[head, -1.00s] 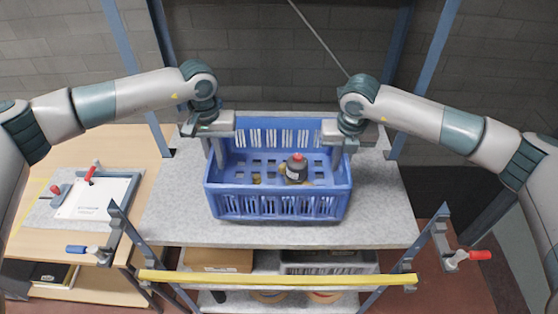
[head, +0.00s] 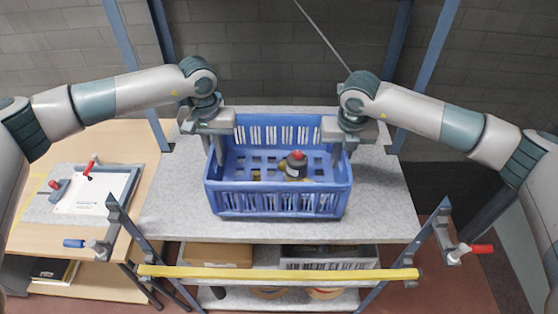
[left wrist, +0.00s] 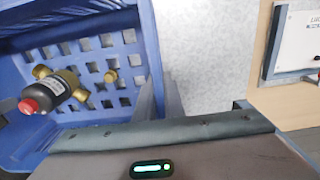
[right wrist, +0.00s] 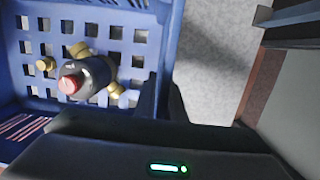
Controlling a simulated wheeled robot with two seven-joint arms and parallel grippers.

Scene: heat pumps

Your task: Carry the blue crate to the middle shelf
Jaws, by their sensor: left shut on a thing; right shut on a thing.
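The blue crate (head: 278,204) is at the top shelf (head: 170,225) of the rack, level and upright; I cannot tell whether it touches the surface. Inside it lie a black pump part with a red cap (head: 296,165) and small brass fittings, clearer in the left wrist view (left wrist: 45,95) and the right wrist view (right wrist: 88,78). My left gripper (head: 219,150) is shut on the crate's left side wall. My right gripper (head: 341,150) is shut on its right side wall. The middle shelf (head: 265,276) is below, behind a yellow bar.
The yellow bar (head: 280,273) crosses the rack front. Blue uprights flank the rack. A wooden table with a board (head: 95,192) is at left. Red-handled clamp (head: 480,249) sits right.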

